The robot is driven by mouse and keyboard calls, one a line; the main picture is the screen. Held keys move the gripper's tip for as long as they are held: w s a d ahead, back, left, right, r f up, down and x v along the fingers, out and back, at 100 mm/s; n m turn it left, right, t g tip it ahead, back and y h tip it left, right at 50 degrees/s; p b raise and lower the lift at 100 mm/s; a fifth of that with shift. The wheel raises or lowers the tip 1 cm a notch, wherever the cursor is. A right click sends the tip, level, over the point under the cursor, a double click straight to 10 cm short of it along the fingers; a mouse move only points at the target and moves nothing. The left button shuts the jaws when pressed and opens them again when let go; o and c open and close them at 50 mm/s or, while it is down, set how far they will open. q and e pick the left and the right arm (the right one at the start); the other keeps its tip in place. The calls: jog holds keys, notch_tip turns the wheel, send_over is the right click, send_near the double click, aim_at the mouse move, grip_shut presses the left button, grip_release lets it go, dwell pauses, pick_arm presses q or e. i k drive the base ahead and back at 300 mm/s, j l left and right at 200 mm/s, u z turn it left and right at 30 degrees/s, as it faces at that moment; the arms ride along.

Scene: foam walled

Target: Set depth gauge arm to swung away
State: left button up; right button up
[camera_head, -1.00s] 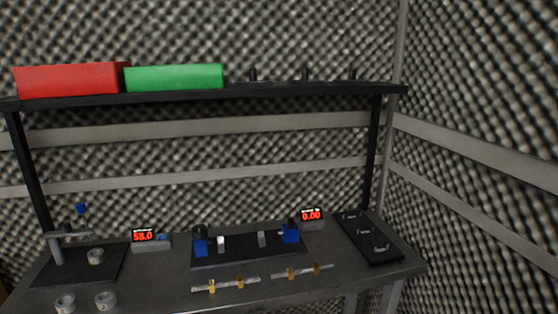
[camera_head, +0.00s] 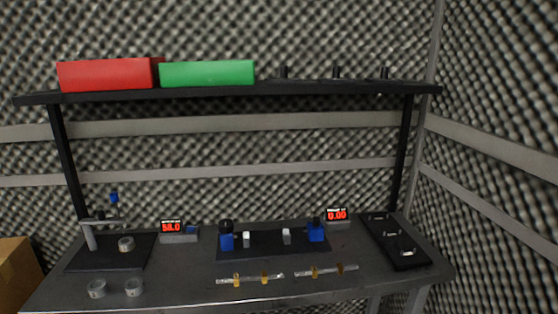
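The depth gauge stand (camera_head: 90,235) is at the left of the workbench, on a black base plate (camera_head: 140,259). It has a grey post with a short horizontal arm near its top. A small blue part (camera_head: 114,198) stands up above the arm. A grey ring-shaped part (camera_head: 126,243) sits on the plate, to the right of the post. At this size I cannot tell whether the arm reaches over the ring. Neither of my grippers is in view.
Two more rings (camera_head: 97,289) lie at the bench's front left. A black fixture with blue blocks (camera_head: 272,255) is mid-bench, with two barred pieces (camera_head: 250,281) before it. Displays (camera_head: 172,227) stand behind. A shelf (camera_head: 300,88) holds red and green boxes. A black tray (camera_head: 405,256) is at right.

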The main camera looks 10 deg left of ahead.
aim_at(101, 219)
jog(key=u, duration=1.3)
